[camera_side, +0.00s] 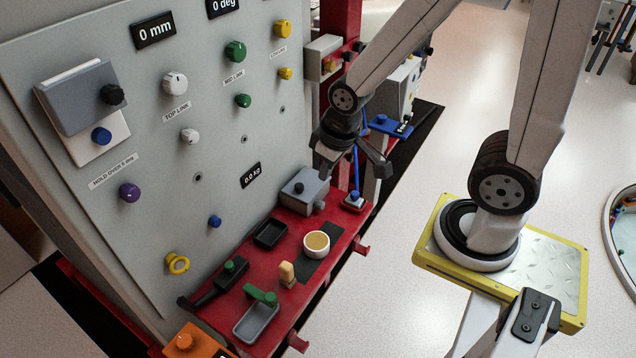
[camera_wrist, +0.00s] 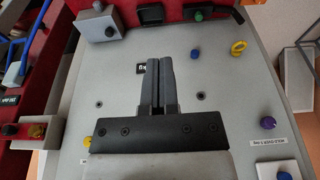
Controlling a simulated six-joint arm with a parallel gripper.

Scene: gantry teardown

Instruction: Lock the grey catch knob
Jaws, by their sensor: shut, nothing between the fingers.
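No knob is clearly marked as the grey catch knob. A light grey-white knob (camera_side: 190,136) sits on the upright panel (camera_side: 225,190), below a larger white knob (camera_side: 175,84) labelled TOP LINK. A grey block (camera_side: 305,190) with a small dark knob stands on the red shelf (camera_side: 345,222); the block also shows at the top left in the wrist view (camera_wrist: 100,26). A grey plate (camera_side: 78,98) with a black knob is at the panel's upper left. My gripper (camera_side: 326,168) is in front of the panel, above the grey block. In the wrist view its fingers (camera_wrist: 160,62) are together and empty.
The shelf carries a black tray (camera_side: 270,234), a white cup (camera_side: 316,244), a dark green-knobbed tool (camera_side: 222,280) and a grey tray (camera_side: 256,322). Blue (camera_wrist: 195,53) and purple (camera_wrist: 268,122) knobs and a yellow ring (camera_wrist: 238,47) project from the panel.

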